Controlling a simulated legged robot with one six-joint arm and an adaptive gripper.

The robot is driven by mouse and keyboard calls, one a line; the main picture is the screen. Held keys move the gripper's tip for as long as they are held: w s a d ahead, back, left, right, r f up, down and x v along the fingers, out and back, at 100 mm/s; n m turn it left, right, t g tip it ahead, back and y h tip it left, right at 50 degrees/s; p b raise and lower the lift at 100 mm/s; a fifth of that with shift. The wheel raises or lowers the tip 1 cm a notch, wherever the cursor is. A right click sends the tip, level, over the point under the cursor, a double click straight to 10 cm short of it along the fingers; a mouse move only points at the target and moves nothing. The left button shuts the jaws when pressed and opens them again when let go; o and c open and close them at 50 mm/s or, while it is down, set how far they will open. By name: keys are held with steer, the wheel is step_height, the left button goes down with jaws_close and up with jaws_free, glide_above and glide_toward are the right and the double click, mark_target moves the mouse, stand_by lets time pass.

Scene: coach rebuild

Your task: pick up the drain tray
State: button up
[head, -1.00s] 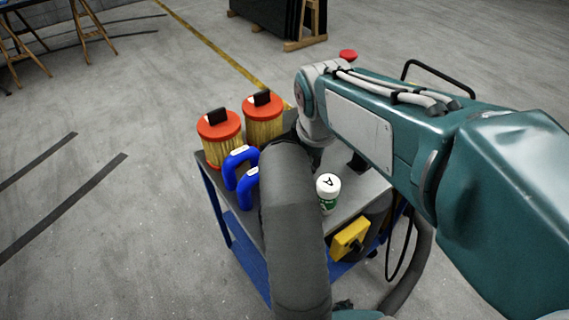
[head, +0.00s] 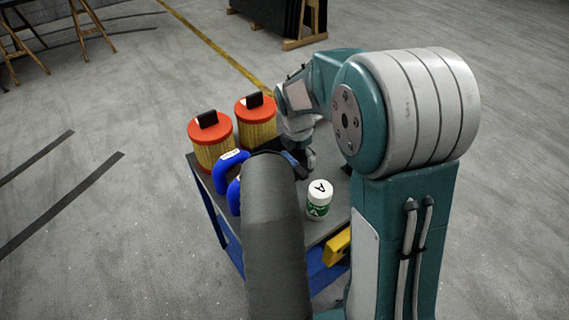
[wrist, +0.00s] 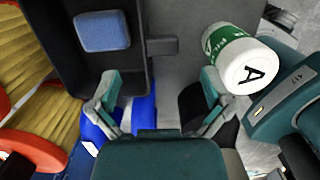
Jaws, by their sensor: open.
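The drain tray (wrist: 137,85) looks to be the black, shallow, walled tray at the upper left of the wrist view, with a blue pad (wrist: 102,31) inside and a short dark tab (wrist: 163,46) on its right wall. My gripper (wrist: 160,92) is open and empty. Its left finger overlaps the tray's near edge in the picture, and its right finger is beside the white bottle (wrist: 243,62). I cannot tell whether it touches either.
On the blue-framed cart (head: 333,213) stand two orange-capped yellow filters (head: 210,140), blue-handled items (head: 231,172) and the white bottle marked A (head: 319,199). A yellow box (head: 337,246) hangs at the cart's near right side. Open floor surrounds the cart.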

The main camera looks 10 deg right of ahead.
mark_target(301, 170)
steer(key=shift+d+f, duration=0.15)
steer(key=shift+f, duration=0.6)
steer(key=f, duration=0.4)
steer(key=shift+a+f, duration=0.2)
steer(key=shift+f, duration=0.1)
steer(key=shift+d+f, duration=0.1)
steer(key=shift+f, duration=0.1)
steer(key=c, duration=1.4)
